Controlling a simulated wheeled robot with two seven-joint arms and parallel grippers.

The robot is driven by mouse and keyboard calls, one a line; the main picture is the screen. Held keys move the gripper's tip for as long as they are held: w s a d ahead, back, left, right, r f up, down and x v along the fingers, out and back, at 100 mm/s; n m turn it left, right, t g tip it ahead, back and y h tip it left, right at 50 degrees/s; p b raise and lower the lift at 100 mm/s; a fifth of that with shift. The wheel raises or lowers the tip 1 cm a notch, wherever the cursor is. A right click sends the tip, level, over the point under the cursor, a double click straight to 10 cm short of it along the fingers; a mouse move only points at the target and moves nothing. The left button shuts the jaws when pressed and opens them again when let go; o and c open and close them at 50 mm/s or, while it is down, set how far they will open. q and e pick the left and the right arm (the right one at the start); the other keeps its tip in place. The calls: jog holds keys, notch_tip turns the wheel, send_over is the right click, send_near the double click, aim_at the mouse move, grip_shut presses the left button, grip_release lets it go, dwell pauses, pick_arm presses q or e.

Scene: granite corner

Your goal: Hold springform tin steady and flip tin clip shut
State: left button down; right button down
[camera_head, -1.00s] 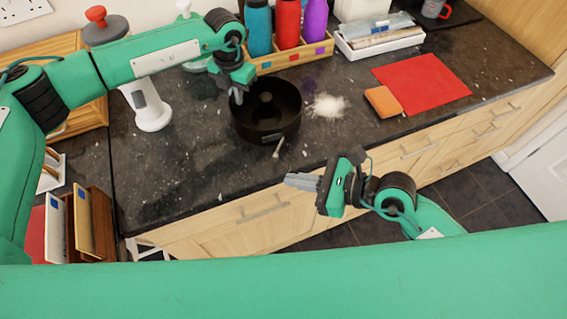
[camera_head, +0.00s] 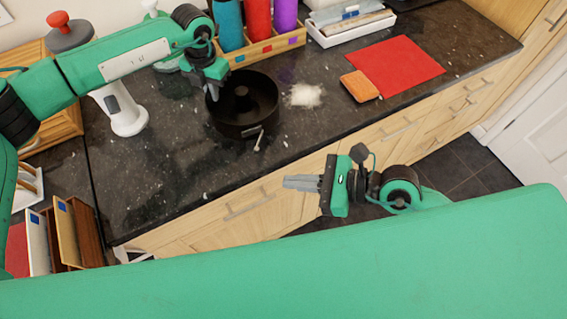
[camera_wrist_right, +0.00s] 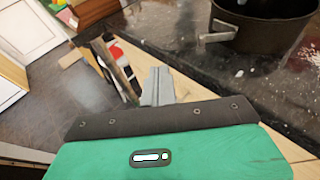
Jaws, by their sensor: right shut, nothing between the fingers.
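The springform tin (camera_head: 255,95) is black and round and stands upright on the dark granite counter. It also shows in the right wrist view (camera_wrist_right: 265,30). Its pale metal clip (camera_head: 260,140) sticks out from the near side of the wall, and it shows in the right wrist view (camera_wrist_right: 217,37). My left gripper (camera_head: 212,92) is at the tin's back left rim, fingers pointing down; whether they grip the rim is hidden. My right gripper (camera_head: 288,182) is shut and empty, in front of the counter's front edge, apart from the tin and clip.
White powder (camera_head: 304,95) lies right of the tin. An orange sponge (camera_head: 360,86) and a red mat (camera_head: 397,66) lie further right. A bottle rack (camera_head: 262,50) stands behind. A white dispenser (camera_head: 124,112) stands left. The counter in front of the tin is clear.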

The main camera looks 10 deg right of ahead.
aim_at(259, 152)
jog(key=w+d+f+t+y, duration=0.2)
jog(key=d+f, duration=0.1)
jog(key=d, duration=0.6)
jog(key=shift+w+m+y, duration=0.3)
jog(key=shift+w+m, duration=0.05)
jog(key=shift+m, duration=0.05)
jog(key=shift+a, duration=0.15)
jog(key=x, duration=1.4)
jog(key=shift+w, duration=0.15)
jog(key=shift+t, duration=0.3)
